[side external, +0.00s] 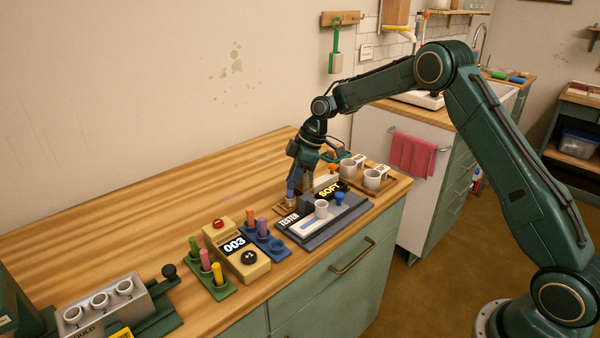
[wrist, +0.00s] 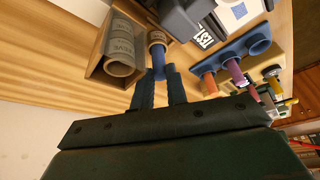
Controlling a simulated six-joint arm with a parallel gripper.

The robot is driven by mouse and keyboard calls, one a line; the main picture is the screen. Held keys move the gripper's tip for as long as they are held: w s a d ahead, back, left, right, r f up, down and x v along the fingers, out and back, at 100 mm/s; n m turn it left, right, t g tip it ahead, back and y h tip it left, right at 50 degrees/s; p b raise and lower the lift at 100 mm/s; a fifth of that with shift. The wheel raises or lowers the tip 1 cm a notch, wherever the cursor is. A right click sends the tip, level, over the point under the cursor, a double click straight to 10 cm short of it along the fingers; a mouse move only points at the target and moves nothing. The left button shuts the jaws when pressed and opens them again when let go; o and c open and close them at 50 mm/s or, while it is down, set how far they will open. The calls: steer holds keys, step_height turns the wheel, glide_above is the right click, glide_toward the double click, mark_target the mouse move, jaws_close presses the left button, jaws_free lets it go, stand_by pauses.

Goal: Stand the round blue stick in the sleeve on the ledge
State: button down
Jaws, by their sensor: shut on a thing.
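My gripper (side external: 291,192) is shut on the round blue stick (wrist: 158,62), which hangs below the fingers. In the side view the blue stick (side external: 291,186) is small and partly covered by the fingers. A short white sleeve-like cylinder (side external: 321,207), open at the top, stands on the front of the grey tester, to the right of the gripper. I cannot tell for sure that this is the named sleeve. The stick is apart from it.
A wooden box (wrist: 97,69) with grey cylinders is close beside the stick. The blue rack (side external: 262,240) holds an orange and a purple stick. The green rack (side external: 222,288), the beige counter device (side external: 246,262) and cups on a tray (side external: 398,187) are nearby. The back left table is clear.

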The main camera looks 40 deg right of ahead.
steer(key=shift+f, duration=0.25)
stand_by(0.5)
steer(key=c, duration=1.3)
jaws_free()
steer(key=shift+d, duration=0.15)
steer(key=shift+d+r, duration=0.1)
steer(key=shift+r, duration=0.05)
steer(key=shift+w+r, duration=0.1)
steer(key=shift+r, duration=0.55)
steer(key=r, duration=0.6)
steer(key=shift+a+r, duration=0.2)
steer(key=shift+r, duration=0.05)
steer(key=shift+r, duration=0.1)
